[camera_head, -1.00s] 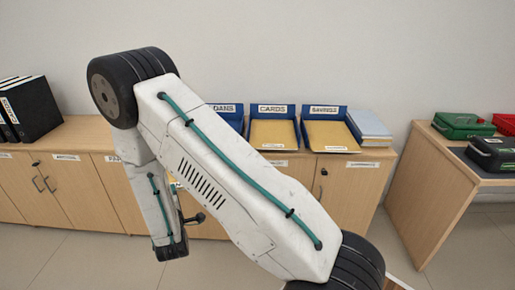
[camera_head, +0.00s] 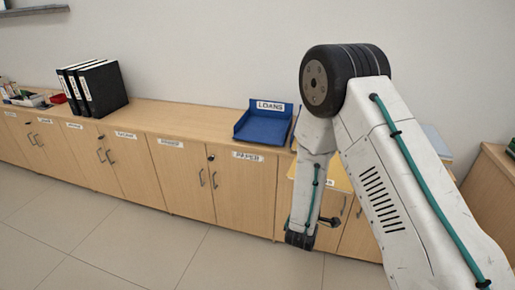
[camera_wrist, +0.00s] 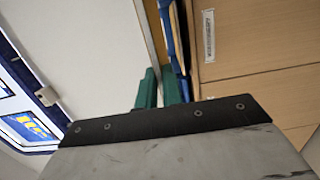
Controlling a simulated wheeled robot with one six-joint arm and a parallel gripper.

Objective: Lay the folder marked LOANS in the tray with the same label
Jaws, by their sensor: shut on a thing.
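The blue tray labelled LOANS (camera_head: 262,128) stands on the counter in the head view, left of my arm, and its floor looks empty. My gripper (camera_wrist: 160,85) shows in the wrist view as two green fingers, shut on a thin thing seen nearly edge-on between them. A narrow tan-yellow strip (camera_wrist: 154,40) runs up from there, seemingly the folder, but its label is not readable. Blue tray edges (camera_wrist: 172,35) show beside it.
A yellow folder (camera_head: 337,173) shows partly behind my arm, right of the LOANS tray. Black binders (camera_head: 99,88) stand farther left on the counter (camera_head: 185,115), with clear surface between them and the tray. Wooden cabinets (camera_head: 180,180) run below. Another desk (camera_head: 490,185) is at right.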

